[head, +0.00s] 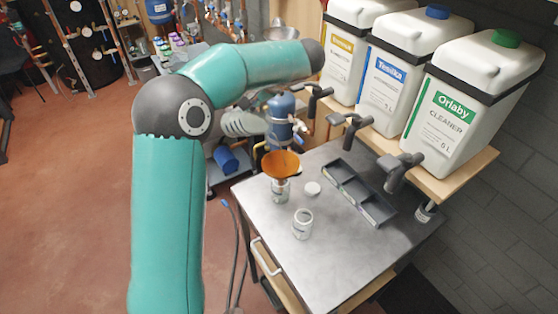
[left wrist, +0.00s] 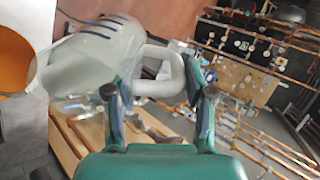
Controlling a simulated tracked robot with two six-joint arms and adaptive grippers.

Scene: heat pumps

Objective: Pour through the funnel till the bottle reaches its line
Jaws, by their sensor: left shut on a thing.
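My left gripper (left wrist: 155,88) is shut on the handle of a pale translucent jug (left wrist: 88,58) with dark marks on its side. The jug is tipped over, with its mouth towards the left in the left wrist view, close to the orange funnel (left wrist: 14,55). In the head view the funnel (head: 281,164) sits on a small bottle (head: 280,192) on the metal table. The bottle's line and level are too small to read. My left forearm largely hides the gripper in the head view. My right gripper is not in view.
An open pale container (head: 302,224) and a white lid (head: 313,188) stand on the metal table (head: 345,262). A black compartment tray (head: 375,212) lies to their right. Three large cleaner canisters (head: 465,115) with dark taps stand on a wooden shelf behind. The table's front is clear.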

